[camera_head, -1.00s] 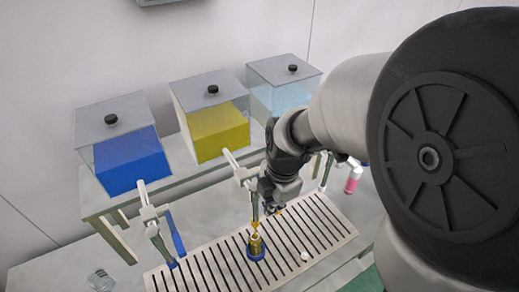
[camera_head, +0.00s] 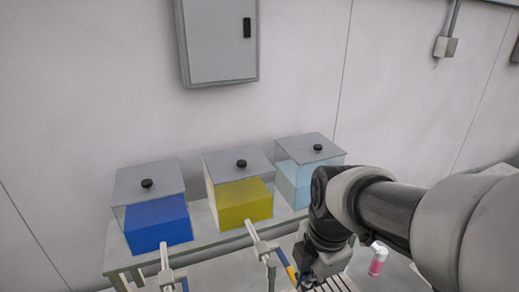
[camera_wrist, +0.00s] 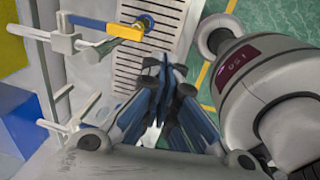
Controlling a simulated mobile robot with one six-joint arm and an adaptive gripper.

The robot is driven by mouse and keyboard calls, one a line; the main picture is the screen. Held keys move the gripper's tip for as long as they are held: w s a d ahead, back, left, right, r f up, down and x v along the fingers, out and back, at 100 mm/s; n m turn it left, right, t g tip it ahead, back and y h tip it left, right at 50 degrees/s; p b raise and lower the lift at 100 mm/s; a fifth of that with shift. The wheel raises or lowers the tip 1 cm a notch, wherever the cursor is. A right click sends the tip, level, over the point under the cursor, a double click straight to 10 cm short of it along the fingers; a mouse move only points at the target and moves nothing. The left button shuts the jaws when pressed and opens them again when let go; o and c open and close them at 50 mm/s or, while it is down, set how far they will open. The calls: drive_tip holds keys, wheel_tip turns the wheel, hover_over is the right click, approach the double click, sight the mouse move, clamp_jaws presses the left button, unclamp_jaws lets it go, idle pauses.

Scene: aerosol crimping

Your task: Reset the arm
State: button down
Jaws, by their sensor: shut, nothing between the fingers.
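My gripper shows in the wrist view (camera_wrist: 168,68) with its dark blue-grey fingers closed together and nothing between them. They are above the edge of the pale slotted tray (camera_wrist: 168,10), near the green floor. In the head view my arm reaches in from the right, and the gripper body is near the bottom edge in front of the tanks, with its fingertips out of sight. In the wrist view a yellow piece (camera_wrist: 126,32) is at the end of a blue tap arm (camera_wrist: 88,22), apart from the fingers.
Blue (camera_head: 158,222), yellow (camera_head: 243,203) and pale blue (camera_head: 297,187) tanks stand on a raised shelf. White taps (camera_head: 258,243) project in front. A pink bottle (camera_head: 377,262) stands right of my gripper. A grey cabinet (camera_head: 218,45) hangs on the wall.

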drive_tip(key=s+d+f+m+t+b, duration=0.1)
drive_tip(key=s+f+m+t+b, duration=0.2)
drive_tip(key=s+f+m+b, duration=0.8)
drive_tip(key=f+m+b, duration=0.1)
drive_tip(key=m+b, duration=0.5)
drive_tip(key=m, duration=0.4)
drive_tip(key=shift+d+f+m, duration=0.25)
drive_tip(key=shift+f+m, duration=0.05)
drive_tip(key=shift+f, duration=0.05)
